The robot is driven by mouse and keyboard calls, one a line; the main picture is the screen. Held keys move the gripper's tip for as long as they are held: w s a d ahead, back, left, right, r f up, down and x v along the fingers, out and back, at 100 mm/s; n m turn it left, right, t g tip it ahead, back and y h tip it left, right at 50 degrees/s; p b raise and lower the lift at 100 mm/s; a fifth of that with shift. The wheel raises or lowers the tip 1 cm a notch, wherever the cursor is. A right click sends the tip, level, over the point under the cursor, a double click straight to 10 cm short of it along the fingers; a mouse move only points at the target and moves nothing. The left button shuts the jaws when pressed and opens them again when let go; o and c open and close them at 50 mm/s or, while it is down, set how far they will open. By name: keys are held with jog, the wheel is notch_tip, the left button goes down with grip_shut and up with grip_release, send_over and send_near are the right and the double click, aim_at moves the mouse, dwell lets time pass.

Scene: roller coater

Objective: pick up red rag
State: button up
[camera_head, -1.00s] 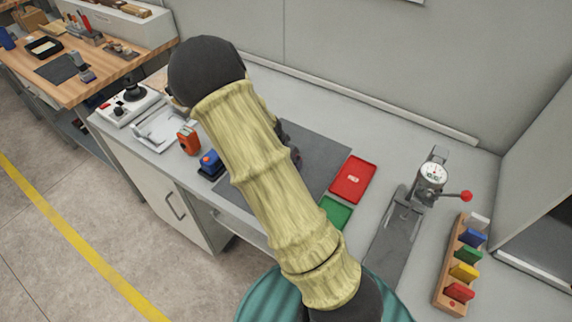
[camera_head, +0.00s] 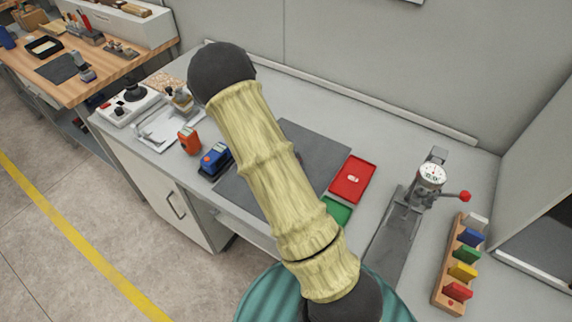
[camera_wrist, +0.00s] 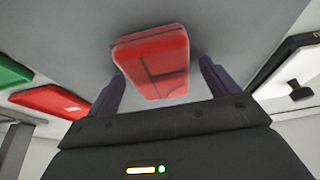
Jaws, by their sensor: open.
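The red rag (camera_wrist: 152,62) shows in the wrist view as a folded block with dark crease lines. It lies ahead of my gripper (camera_wrist: 161,72), between the lines of its two dark fingers. My gripper is open, with grey surface visible on both sides of the rag. I cannot tell how far the fingertips are from the rag in depth. In the head view my arm hides the rag and gripper.
A red tray (camera_head: 352,180) and a green tray (camera_head: 337,211) lie beside the dark mat (camera_head: 318,150). A dial gauge stand (camera_head: 431,176) and a rack of coloured pieces (camera_head: 448,270) stand at right. A blue device (camera_head: 215,158) and an orange one (camera_head: 189,141) stand left.

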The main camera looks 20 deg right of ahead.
jog(key=shift+f, duration=0.1)
jog(key=c, duration=1.2)
jog(key=shift+o, duration=0.2)
notch_tip(320, 180, up, 10)
dwell(0.5)
